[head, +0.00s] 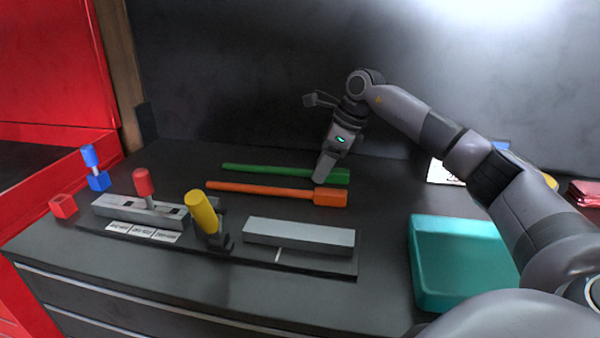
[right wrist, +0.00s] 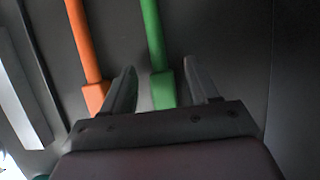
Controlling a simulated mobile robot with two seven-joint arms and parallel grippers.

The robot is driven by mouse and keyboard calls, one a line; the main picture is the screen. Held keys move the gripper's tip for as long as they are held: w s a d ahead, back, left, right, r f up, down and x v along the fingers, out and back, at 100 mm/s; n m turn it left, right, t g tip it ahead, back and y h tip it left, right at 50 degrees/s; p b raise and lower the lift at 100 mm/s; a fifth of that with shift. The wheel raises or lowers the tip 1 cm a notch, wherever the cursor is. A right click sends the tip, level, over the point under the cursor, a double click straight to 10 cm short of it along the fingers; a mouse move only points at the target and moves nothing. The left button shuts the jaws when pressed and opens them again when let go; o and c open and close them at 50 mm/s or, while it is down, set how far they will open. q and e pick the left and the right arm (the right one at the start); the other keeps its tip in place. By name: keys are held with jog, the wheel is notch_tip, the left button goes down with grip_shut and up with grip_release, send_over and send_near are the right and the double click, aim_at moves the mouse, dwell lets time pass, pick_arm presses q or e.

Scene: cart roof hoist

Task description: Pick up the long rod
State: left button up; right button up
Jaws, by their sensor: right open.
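Two rods with block ends lie side by side on the dark worktop: a green rod (head: 268,170) behind and an orange rod (head: 262,188) in front. The orange one looks slightly longer in the head view. My right gripper (head: 322,178) points down over the block ends at their right. In the right wrist view, its open fingers (right wrist: 160,75) stand on either side of the green rod's block (right wrist: 163,90), with nothing gripped. The orange block (right wrist: 96,97) is outside the fingers, to the left. I cannot tell the gripper's exact height. My left gripper is out of view.
In front of the rods are a base with a grey slotted block (head: 110,205), a red-knobbed lever (head: 143,183), a yellow handle (head: 202,213) and a grey bar (head: 300,234). A teal tray (head: 425,285) stands at right. A dark wall rises behind.

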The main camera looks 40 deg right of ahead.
grip_shut()
jog(key=shift+r, duration=0.15)
